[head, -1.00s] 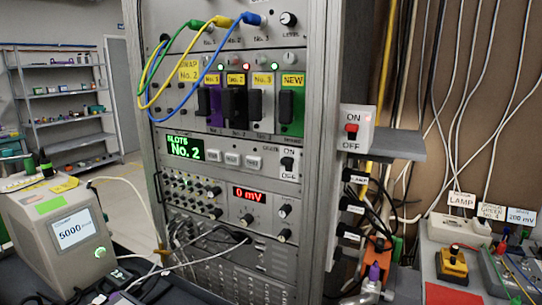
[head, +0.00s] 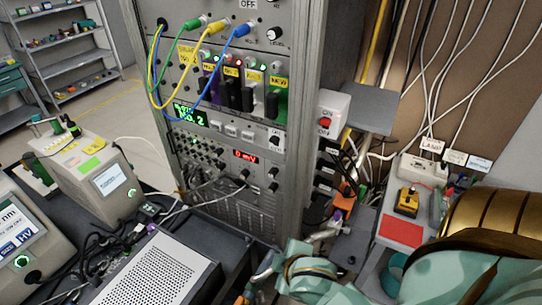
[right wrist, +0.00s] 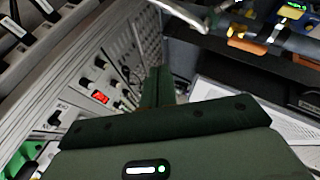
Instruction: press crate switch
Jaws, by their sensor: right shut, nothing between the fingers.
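The crate switch (head: 275,138) is a dark rocker between ON and OFF labels. It sits at the right end of the rack panel with the green No. 2 display (head: 190,115). What looks like the same switch shows at the left of the right wrist view (right wrist: 55,118). My right gripper (right wrist: 158,88) is shut and empty, its dark green fingers together in front of the lower rack. In the head view my right arm comes in at the lower right, below the switch and apart from it. My left gripper is not in view.
A grey box with a red ON/OFF switch (head: 325,123) sticks out right of the rack. Cables (head: 200,70) loop over the upper modules. A perforated silver box (head: 158,272) stands low in front of the rack. A side bench (head: 385,262) holds a yellow block (head: 407,203).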

